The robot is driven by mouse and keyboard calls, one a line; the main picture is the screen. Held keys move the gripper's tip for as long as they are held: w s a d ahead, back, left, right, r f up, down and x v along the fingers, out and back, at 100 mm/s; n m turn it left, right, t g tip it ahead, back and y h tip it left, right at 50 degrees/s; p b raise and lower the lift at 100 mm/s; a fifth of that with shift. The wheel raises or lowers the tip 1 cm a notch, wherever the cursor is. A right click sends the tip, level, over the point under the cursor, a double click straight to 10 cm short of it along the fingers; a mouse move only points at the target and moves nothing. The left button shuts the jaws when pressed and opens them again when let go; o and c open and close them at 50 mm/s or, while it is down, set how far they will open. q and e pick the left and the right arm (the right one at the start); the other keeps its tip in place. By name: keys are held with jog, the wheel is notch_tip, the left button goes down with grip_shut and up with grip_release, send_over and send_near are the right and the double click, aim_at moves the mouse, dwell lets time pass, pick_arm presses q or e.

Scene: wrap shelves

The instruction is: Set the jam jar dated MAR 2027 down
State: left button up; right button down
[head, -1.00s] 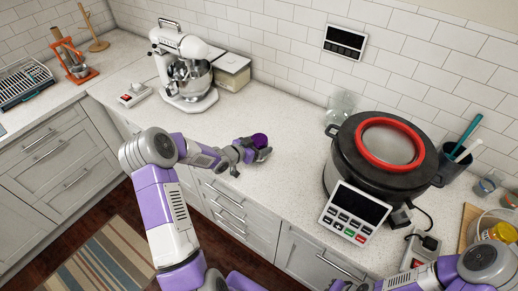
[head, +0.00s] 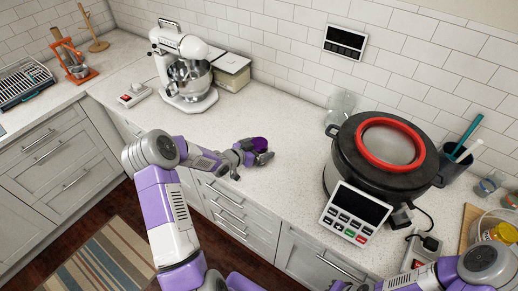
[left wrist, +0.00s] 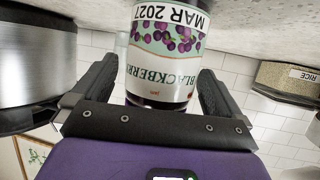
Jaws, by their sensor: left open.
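The jam jar (head: 260,144) has a purple lid and appears upright on the counter in the head view. In the left wrist view, which is upside down, its blackberry label (left wrist: 165,50) reads MAR 2027. The jar's base is cut off there. My left gripper (head: 252,154) is open, with one finger on each side of the jar, as the left wrist view also shows (left wrist: 160,85). A small gap shows beside the left finger. My right gripper (head: 350,287) is mostly cut off at the bottom edge of the head view.
A white stand mixer (head: 186,75) and a lidded box (head: 232,72) stand behind and left of the jar. A large black cooker (head: 360,182) with a red ring stands to the right, a glass jar (head: 342,104) behind it. The counter around the jam jar is clear.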

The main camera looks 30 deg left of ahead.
pick_arm(q)
jog(key=v, duration=1.2)
jog(key=shift+r+p, duration=0.2)
jog(key=shift+p, duration=0.1)
pick_arm(e)
jog(key=shift+r, duration=0.4)
pick_arm(q)
jog(key=shift+f, duration=0.1)
pick_arm(e)
jog(key=shift+s, duration=0.1)
